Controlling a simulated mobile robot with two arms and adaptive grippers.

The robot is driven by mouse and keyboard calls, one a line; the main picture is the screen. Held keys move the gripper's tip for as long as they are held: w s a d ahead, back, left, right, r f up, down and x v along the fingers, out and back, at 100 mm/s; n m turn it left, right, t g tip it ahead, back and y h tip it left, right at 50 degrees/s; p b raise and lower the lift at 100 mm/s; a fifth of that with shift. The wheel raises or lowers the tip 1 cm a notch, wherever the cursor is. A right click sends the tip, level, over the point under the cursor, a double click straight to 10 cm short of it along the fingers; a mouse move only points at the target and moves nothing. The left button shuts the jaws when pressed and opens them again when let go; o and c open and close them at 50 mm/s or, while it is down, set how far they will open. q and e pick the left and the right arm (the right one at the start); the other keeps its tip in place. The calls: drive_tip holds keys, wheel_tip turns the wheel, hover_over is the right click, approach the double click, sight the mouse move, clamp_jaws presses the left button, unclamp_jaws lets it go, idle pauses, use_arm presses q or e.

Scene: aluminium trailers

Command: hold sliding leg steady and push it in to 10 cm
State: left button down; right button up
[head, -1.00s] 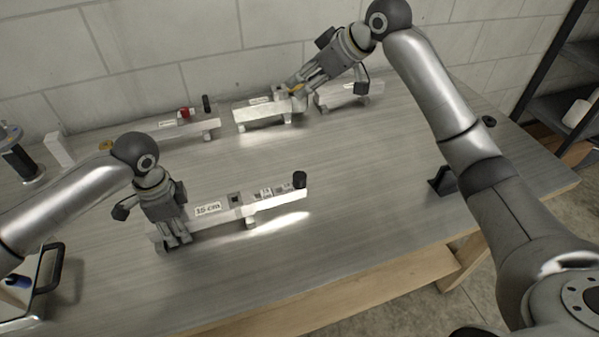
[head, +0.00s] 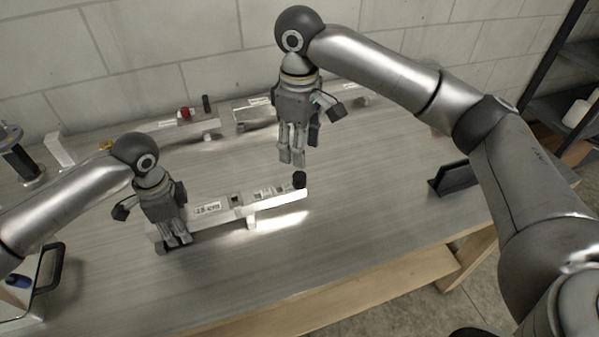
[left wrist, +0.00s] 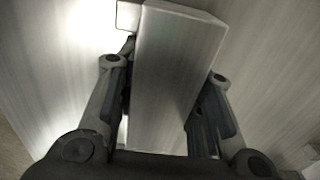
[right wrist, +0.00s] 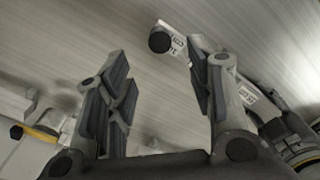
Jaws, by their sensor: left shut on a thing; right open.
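The sliding leg assembly, an aluminium beam (head: 222,208) with a "15 cm" type label and a black knob (head: 299,179) at its right end, lies on the table at centre left. My left gripper (head: 176,241) is shut on the left part of the beam; in the left wrist view the bar (left wrist: 170,85) runs between its fingers. My right gripper (head: 291,160) is open and empty, above the table just behind the knob end, apart from it. In the right wrist view the knob (right wrist: 160,40) shows beyond its fingers (right wrist: 160,75).
More aluminium beams (head: 255,112) stand along the back by the block wall, one with a red knob (head: 185,113). A black bracket (head: 452,178) stands at the right. A tray with a black handle (head: 48,268) is at the left. The front of the table is clear.

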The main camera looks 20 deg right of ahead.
sight(300, 175)
wheel_tip(300, 175, down, 9)
drive_tip(key=shift+r, duration=0.1)
idle(0.3)
clamp_jaws()
